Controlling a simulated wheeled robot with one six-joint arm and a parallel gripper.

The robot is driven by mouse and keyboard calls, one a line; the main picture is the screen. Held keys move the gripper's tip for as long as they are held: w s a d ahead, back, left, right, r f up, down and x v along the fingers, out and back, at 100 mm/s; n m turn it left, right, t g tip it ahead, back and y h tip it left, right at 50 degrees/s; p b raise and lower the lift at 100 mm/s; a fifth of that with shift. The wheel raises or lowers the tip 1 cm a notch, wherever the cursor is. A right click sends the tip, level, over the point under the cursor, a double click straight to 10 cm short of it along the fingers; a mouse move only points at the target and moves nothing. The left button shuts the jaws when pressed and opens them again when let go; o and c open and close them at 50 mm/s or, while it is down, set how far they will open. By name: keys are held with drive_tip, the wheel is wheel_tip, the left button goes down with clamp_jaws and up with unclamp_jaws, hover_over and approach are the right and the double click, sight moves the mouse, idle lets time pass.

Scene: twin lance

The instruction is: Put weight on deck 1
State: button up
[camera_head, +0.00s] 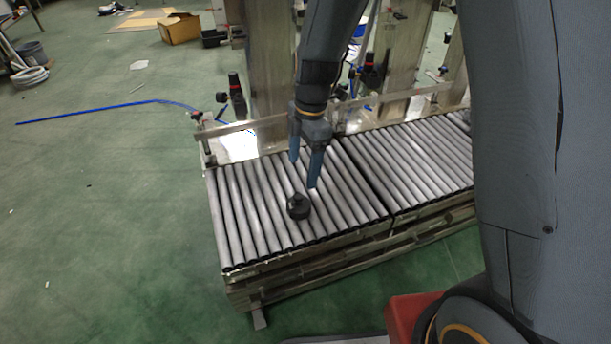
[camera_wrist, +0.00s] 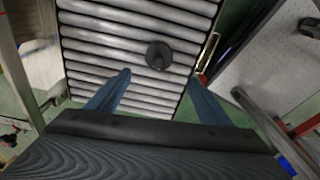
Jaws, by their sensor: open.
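A small dark weight (camera_head: 299,206) with a knob on top stands upright on the roller deck (camera_head: 240,215), near its front edge. It also shows in the wrist view (camera_wrist: 158,55), beyond the fingertips and between their lines. My gripper (camera_head: 304,172) hangs above the rollers, just behind the weight in the head view. Its two blue fingers are spread apart with nothing between them, as the wrist view also shows (camera_wrist: 160,82). The gripper and the weight look apart. No number or label is readable on the deck.
A second roller section (camera_head: 420,155) adjoins on the right, past a dark gap. A metal rail (camera_head: 235,127) and upright posts stand along the back of the rollers. A cardboard box (camera_head: 180,28) lies far off. The green floor at left is mostly clear.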

drive_tip(key=s+r+m, duration=0.7)
drive_tip(key=s+m, duration=0.1)
drive_tip(key=s, duration=0.3)
drive_tip(key=s+d+r+m, duration=0.1)
drive_tip(key=s+r+m, duration=0.6)
drive_tip(key=s+m, duration=0.2)
drive_tip(key=shift+s+d+r+m+t+h, duration=0.2)
drive_tip(key=shift+s+r+m+t+h, duration=0.1)
drive_tip(key=shift+s, duration=0.8)
drive_tip(key=d+r+m+p, duration=0.4)
drive_tip(key=d+r+p, duration=1)
drive_tip(key=p, duration=0.9)
wheel_tip(320, 180, up, 4)
drive_tip(key=shift+s+f+m+h+p, duration=0.1)
drive_tip(key=shift+s+m+h+p, duration=0.2)
drive_tip(key=shift+s+m+p, duration=0.1)
